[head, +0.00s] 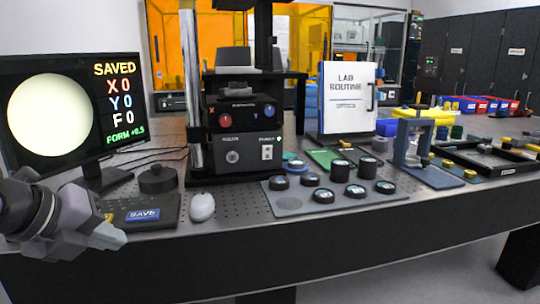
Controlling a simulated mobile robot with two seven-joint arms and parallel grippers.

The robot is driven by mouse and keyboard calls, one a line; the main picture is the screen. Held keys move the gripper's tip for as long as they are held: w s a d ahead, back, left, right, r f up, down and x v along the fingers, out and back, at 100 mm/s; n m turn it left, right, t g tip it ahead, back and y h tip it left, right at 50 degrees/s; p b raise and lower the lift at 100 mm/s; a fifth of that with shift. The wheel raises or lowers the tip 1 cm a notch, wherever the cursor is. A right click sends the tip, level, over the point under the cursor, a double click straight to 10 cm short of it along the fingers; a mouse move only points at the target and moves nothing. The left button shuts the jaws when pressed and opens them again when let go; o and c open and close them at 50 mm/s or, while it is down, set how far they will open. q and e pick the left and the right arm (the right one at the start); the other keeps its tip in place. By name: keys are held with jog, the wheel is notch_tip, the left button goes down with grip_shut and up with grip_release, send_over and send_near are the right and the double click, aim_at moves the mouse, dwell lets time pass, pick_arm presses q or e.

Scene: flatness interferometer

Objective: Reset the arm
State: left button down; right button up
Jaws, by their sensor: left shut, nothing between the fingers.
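My left gripper (112,236) is at the lower left, in front of the table edge, with its fingers together and nothing held. It is close to the black pad with the blue SAVE key (143,215). The interferometer (242,130) stands behind, with a red knob and a blue knob on its front. The monitor (60,105) at the left shows a pale round disc and the words SAVED, X 0, Y 0, F 0 and FORM +0.5. My right gripper is not in view.
A white mouse (202,207) and a dark round weight (157,179) sit near the pad. A grey tray (290,205) holds several black cylinders. A LAB ROUTINE board (348,98) stands behind it. A blue-grey press (412,145) and a black frame (490,160) are at the right.

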pick_arm(q)
jog(key=s+d+g+h+p, duration=0.1)
jog(key=s+d+h+p, duration=0.15)
jog(key=d+h, duration=0.55)
jog(key=s+d+g+h+p, duration=0.2)
jog(key=s+d+h, duration=0.1)
jog(key=d+h, duration=0.45)
jog(key=w+a+f+n+t+y+p, duration=0.25)
jog(key=f+n+t+y, duration=0.2)
jog(key=n+t, duration=0.4)
jog(key=w+a+f+n+t+y+p, duration=0.1)
jog(key=a+f+n+t+y, duration=0.4)
jog(key=n, duration=0.6)
jog(key=s+a+f+n+g+y+p, duration=0.1)
jog(key=s+f+n+g+y, duration=0.2)
jog(key=s+f, duration=0.4)
jog(key=s+a+f+n+g+y, duration=0.2)
jog(key=s+f+n+g+y, duration=0.2)
jog(key=s+f, duration=0.3)
notch_tip(320, 180, down, 6)
jog(key=shift+r+n+g+p, duration=0.2)
jog(key=shift+n+g+p, duration=0.15)
jog(key=shift+n, duration=0.1)
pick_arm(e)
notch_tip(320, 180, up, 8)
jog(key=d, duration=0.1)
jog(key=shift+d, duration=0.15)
pick_arm(q)
jog(key=shift+a, duration=0.1)
